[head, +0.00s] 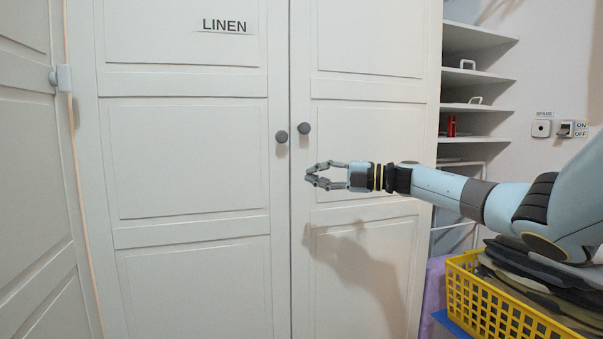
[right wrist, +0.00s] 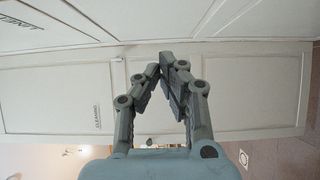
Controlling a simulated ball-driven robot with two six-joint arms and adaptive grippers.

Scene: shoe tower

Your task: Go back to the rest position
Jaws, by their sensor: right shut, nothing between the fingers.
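My right gripper (head: 312,175) is in front of the right door of the linen cupboard (head: 195,160), below and a little right of the two round dark knobs (head: 282,136) and (head: 304,128). Its fingertips meet and nothing is between them. In the right wrist view the gripper (right wrist: 167,60) also shows with its fingertips together, before pale panelled doors (right wrist: 60,85). Both cupboard doors look shut. My right arm reaches in from the right edge of the head view. My left gripper is in neither view.
A yellow basket (head: 478,305) of folded dark cloths stands at the lower right, under my right arm. Open shelves (head: 470,75) hold a small red object (head: 451,126). A switch (head: 566,129) is on the right wall. Another panelled door (head: 35,170) stands at the left.

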